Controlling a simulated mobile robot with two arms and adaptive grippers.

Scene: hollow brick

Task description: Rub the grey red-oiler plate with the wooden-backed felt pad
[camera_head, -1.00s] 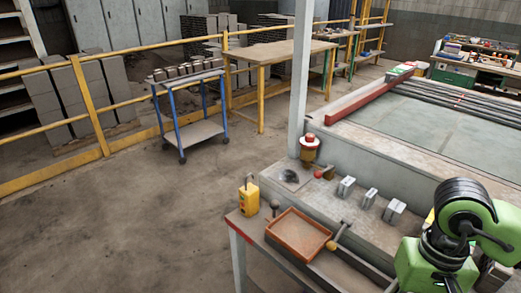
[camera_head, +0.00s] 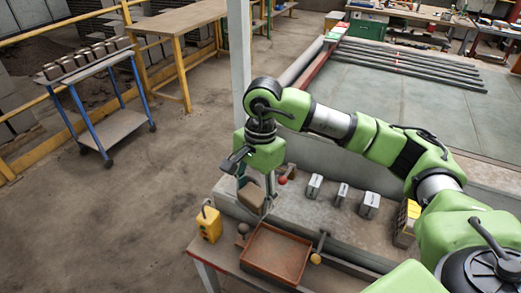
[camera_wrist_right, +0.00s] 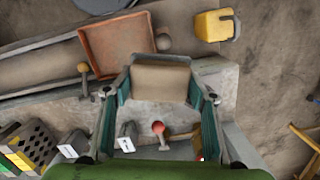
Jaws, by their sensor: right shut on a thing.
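My right gripper (camera_head: 256,186) points down over the left end of the bench ledge. It is shut on the wooden-backed felt pad (camera_head: 250,197). In the right wrist view the pad's tan block (camera_wrist_right: 160,84) sits between the two fingers (camera_wrist_right: 157,92). The pad's felt face is not clear. My left gripper is not in view.
A red ball knob (camera_head: 283,180) is close right of the gripper. Several small metal blocks (camera_head: 341,194) stand along the ledge. A brown tray (camera_head: 262,270) and a yellow control box (camera_head: 209,224) are in front. A grey post (camera_head: 238,70) rises behind.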

